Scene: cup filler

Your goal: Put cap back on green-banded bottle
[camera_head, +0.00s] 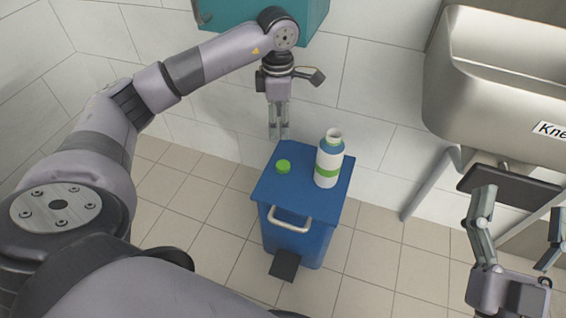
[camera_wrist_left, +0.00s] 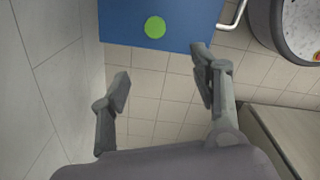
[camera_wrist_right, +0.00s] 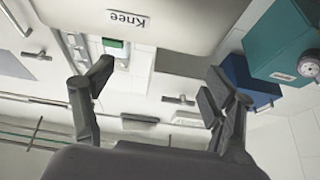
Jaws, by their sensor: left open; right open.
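The green-banded bottle (camera_head: 329,160) stands upright and uncapped on the blue bin's lid (camera_head: 306,196). It is white with a green band and a blue band near the top. The green cap (camera_head: 283,166) lies on the same lid, left of the bottle; it also shows in the left wrist view (camera_wrist_left: 155,27). My left gripper (camera_head: 278,132) is open and empty, pointing down behind the lid's back edge, apart from the cap. In the left wrist view my left gripper (camera_wrist_left: 160,90) has its fingers spread below the cap. My right gripper (camera_head: 522,215) is open and empty, far right of the bin.
A metal sink (camera_head: 490,100) with a label hangs on the wall at right, near my right gripper. A teal box (camera_head: 320,12) is on the wall above my left arm. The bin has a front handle (camera_head: 290,222) and a dark pedal (camera_head: 285,265). Tiled floor surrounds the bin.

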